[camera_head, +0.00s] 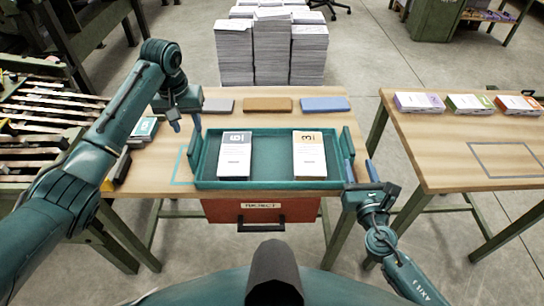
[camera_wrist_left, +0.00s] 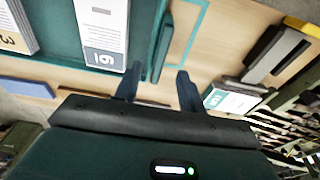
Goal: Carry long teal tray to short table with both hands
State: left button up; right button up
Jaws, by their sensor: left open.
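The long teal tray (camera_head: 270,184) lies on the wooden table in front of me. It holds a grey-topped paper stack (camera_head: 235,155) and an orange-topped paper stack (camera_head: 308,155). It has an upright handle at each short end. My left gripper (camera_head: 186,123) is open near the left handle (camera_head: 194,152); in the left wrist view this handle (camera_wrist_left: 161,47) is ahead, between the lines of the fingers (camera_wrist_left: 157,88). My right gripper (camera_head: 361,172) is open, with its fingers apart beside the tray's right end, near the right handle (camera_head: 347,145). Neither gripper visibly holds the tray.
A second wooden table (camera_head: 440,150) stands at the right, across a gap, with several coloured boxes at its back and a bare grey-outlined rectangle (camera_head: 512,160). Grey, brown and blue slabs lie behind the tray. A red drawer (camera_head: 250,212) hangs below. A slatted conveyor is left.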

aim_at(193, 140)
pick_arm(q)
jog(key=f, duration=0.6)
jog(key=w+f, duration=0.1)
jog(key=f, duration=0.2)
jog(key=shift+f, duration=0.2)
pick_arm(e)
jog(key=w, duration=0.9)
jog(key=shift+w+a, duration=0.15)
pick_arm(q)
jog(key=shift+c, duration=0.6)
pick_arm(e)
jog(key=shift+c, duration=0.6)
pick_arm(q)
grip_shut()
pick_arm(e)
grip_shut()
pick_arm(q)
jog(key=shift+w+r, duration=0.15)
jog(key=shift+r, duration=0.15)
pick_arm(e)
jog(key=shift+r, duration=0.3)
